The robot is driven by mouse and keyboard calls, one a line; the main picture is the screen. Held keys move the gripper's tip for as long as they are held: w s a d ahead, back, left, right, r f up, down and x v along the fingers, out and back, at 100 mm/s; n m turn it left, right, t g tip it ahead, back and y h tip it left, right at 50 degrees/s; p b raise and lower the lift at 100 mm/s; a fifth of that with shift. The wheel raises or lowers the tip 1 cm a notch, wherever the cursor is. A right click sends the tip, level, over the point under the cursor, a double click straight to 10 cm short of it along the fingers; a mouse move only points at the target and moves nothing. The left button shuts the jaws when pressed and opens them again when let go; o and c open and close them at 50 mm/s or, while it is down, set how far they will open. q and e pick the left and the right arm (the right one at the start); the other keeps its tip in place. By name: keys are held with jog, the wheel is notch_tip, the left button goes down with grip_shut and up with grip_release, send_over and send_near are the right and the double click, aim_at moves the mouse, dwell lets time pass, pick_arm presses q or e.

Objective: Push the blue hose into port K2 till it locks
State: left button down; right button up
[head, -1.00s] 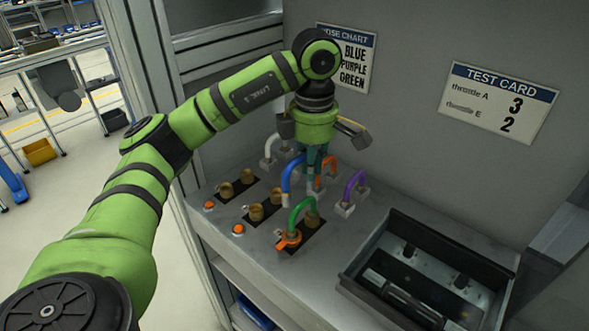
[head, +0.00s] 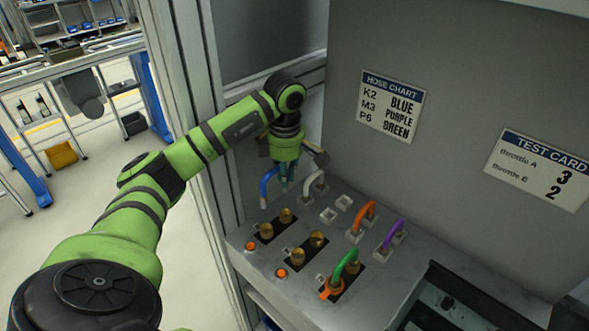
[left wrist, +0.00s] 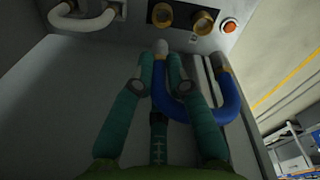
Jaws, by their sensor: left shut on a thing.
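My left gripper (head: 286,178) is shut on the blue hose (head: 268,183), above the far left end of the panel. In the left wrist view the teal fingers (left wrist: 160,72) pinch one leg of the U-shaped blue hose (left wrist: 190,110); its pale tip points at the brass ports, apart from them as far as I can tell. The nearest pair of brass ports (head: 266,231) stands empty; they also show in the left wrist view (left wrist: 203,22). The port labels are too small to read, so I cannot tell which is K2. My right gripper is out of view.
The hose chart (head: 392,106) pairs K2 with blue. A white hose (head: 314,180), orange hose (head: 366,212) and purple hose (head: 393,232) stand in holders behind the ports. A green hose (head: 346,262) sits at the front ports. Orange buttons (head: 282,273) line the left edge.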

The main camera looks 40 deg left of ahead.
aim_at(285, 192)
pick_arm(q)
jog(key=shift+a+f, duration=0.1)
jog(key=shift+f, duration=0.15)
jog(key=shift+f+b, duration=0.55)
jog(key=shift+b, duration=0.05)
jog(key=shift+f+b, duration=0.6)
jog(key=shift+f, duration=0.25)
jog(key=shift+f+b, duration=0.5)
jog(key=shift+f, duration=0.1)
jog(key=shift+f+b, duration=0.75)
jog(key=shift+f, duration=0.3)
jog(key=shift+f+b, duration=1.15)
jog(key=shift+f, duration=0.4)
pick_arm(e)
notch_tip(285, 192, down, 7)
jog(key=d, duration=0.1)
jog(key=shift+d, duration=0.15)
